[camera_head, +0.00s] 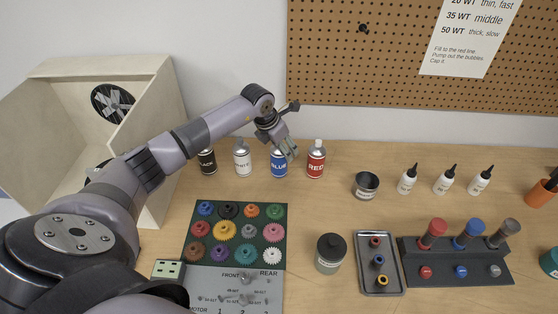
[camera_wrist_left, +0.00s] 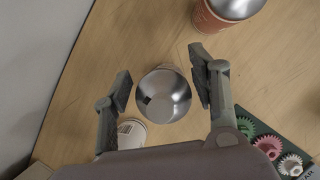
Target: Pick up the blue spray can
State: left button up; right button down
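The blue spray can (camera_head: 279,168) stands upright on the wooden table in a row of cans, between the white can (camera_head: 242,160) and the red can (camera_head: 316,162). My left gripper (camera_head: 284,150) reaches down from above at its top, hiding part of it in the head view. In the left wrist view, the can's silver domed top (camera_wrist_left: 163,95) sits between the two spread fingers (camera_wrist_left: 162,88), with a gap on each side. The can's blue side is hidden there. My right gripper is not in view.
The red can (camera_wrist_left: 215,14) and white can (camera_wrist_left: 131,132) stand close by in the left wrist view. A black can (camera_head: 207,162) is left of the white one. A gear tray (camera_head: 284,232) lies in front.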

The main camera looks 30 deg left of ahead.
pick_arm(q)
grip_shut()
dwell(0.5)
